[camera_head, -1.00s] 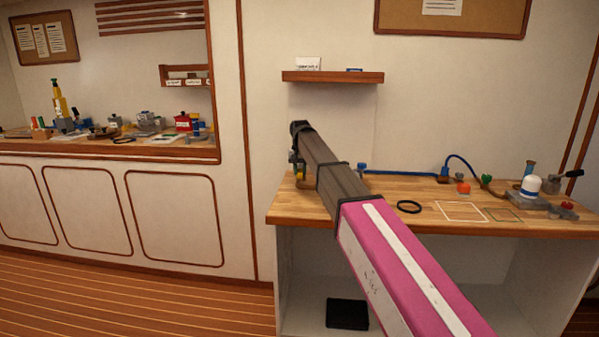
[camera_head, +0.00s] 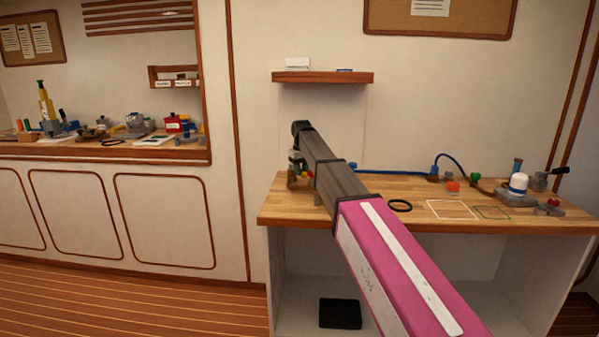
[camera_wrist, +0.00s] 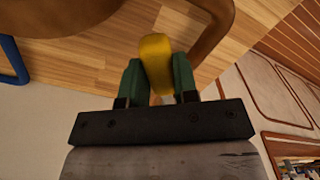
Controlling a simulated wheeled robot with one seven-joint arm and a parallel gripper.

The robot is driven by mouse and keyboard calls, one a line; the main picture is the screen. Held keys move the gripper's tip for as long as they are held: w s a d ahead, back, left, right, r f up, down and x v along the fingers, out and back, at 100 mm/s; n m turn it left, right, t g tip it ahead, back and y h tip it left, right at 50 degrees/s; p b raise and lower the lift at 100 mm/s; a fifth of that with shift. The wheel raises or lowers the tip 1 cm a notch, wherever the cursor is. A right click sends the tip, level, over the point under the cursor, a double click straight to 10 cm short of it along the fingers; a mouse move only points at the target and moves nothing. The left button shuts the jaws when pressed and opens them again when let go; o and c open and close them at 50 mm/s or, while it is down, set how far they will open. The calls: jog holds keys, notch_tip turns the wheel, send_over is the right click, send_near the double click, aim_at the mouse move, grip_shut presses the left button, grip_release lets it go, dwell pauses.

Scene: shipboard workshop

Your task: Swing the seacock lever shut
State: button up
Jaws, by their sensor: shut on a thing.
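The yellow lever (camera_wrist: 155,62) stands between the two green fingers of my gripper (camera_wrist: 157,78) in the wrist view. The fingers are shut on it, one on each side. A brown curved part (camera_wrist: 212,30) arches close beside the lever, and another rounded brown part fills the top left corner; I cannot tell which belongs to the seacock body. In the head view my gripper (camera_head: 296,166) is small, at the left end of the workbench (camera_head: 285,209). My own arm hides part of the seacock there, so the lever's angle is unclear.
A black ring (camera_head: 400,206) lies on the bench right of my arm. A blue hose (camera_head: 395,172) runs along the back. A white-capped device (camera_head: 518,185) and small fittings stand at the right. A shelf (camera_head: 322,77) hangs above. A black box (camera_head: 340,313) lies below.

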dwell(0.3)
jog(key=o, duration=0.9)
